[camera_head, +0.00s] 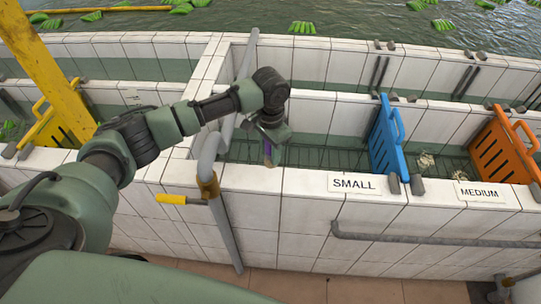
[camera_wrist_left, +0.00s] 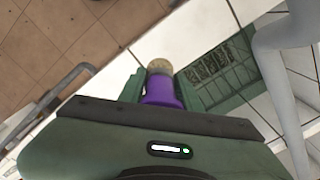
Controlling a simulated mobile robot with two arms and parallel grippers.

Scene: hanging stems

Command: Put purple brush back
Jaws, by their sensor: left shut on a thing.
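The purple brush (camera_wrist_left: 160,90) is held between the fingers of my left gripper (camera_wrist_left: 160,93). In the left wrist view its purple body and round tan tip show, with the tip pointing away from the gripper. In the head view my left gripper (camera_head: 268,143) hangs over the tiled channel, near its front wall and beside the grey pipe. Only a little of the brush shows there, below the fingers. My right gripper is not in view.
A grey pipe (camera_head: 210,160) with a yellow handle (camera_head: 172,199) rises left of the gripper. A blue slotted gate (camera_head: 383,138) and an orange one (camera_head: 500,148) stand in the channel to the right. Labels SMALL (camera_head: 354,184) and MEDIUM (camera_head: 479,192) are on the front wall. Green bunches (camera_head: 302,27) float in water behind.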

